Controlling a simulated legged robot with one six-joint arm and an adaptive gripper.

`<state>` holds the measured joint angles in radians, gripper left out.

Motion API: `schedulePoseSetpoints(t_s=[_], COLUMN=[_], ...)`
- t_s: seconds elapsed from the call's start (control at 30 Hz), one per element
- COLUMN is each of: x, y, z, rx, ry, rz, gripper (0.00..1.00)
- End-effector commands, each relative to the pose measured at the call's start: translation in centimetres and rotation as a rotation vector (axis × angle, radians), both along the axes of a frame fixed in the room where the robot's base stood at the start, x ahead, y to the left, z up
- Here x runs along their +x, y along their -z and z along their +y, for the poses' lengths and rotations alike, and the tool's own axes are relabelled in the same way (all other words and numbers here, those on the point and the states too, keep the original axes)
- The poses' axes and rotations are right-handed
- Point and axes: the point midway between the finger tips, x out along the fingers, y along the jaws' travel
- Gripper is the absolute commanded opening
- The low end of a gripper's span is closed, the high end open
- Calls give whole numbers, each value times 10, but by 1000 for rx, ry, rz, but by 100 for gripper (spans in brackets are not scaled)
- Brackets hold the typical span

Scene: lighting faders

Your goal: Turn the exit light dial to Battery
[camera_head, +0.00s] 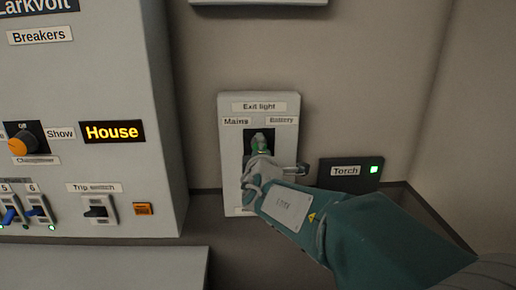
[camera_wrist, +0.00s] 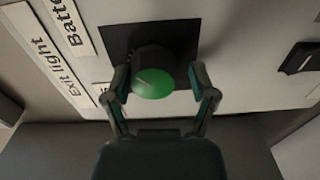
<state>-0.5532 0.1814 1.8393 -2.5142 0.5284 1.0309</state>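The exit light dial is a round green knob (camera_head: 259,144) on a dark plate, set in a pale upright panel (camera_head: 229,160). The panel is labelled "Exit light", with "Mains" at upper left and "Battery" at upper right. In the wrist view the green knob (camera_wrist: 153,83) lies between the fingertips of my gripper (camera_wrist: 160,78). The fingers stand apart on either side, with a visible gap on the right and a narrow one on the left. A thin pale line on the knob points toward the label side. In the head view my gripper (camera_head: 261,158) covers the lower panel.
A dark "Torch" box (camera_head: 348,174) with a lit green light stands right of the panel. A large grey "Breakers" cabinet (camera_head: 100,90) with switches and an orange changeover knob (camera_head: 23,144) is at left. A dark switch (camera_wrist: 299,58) shows at right in the wrist view.

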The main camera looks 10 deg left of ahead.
Motion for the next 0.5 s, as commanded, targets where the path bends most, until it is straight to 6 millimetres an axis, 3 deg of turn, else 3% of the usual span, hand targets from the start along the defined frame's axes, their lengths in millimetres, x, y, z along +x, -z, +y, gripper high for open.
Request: schedulePoseSetpoints(t_s=[0.37, 0.5], x=[-1, -10], y=[-3, -4], z=[1, -1], rx=[1, 1], ry=[-1, -1], rz=[-7, -8], gripper=[89, 89])
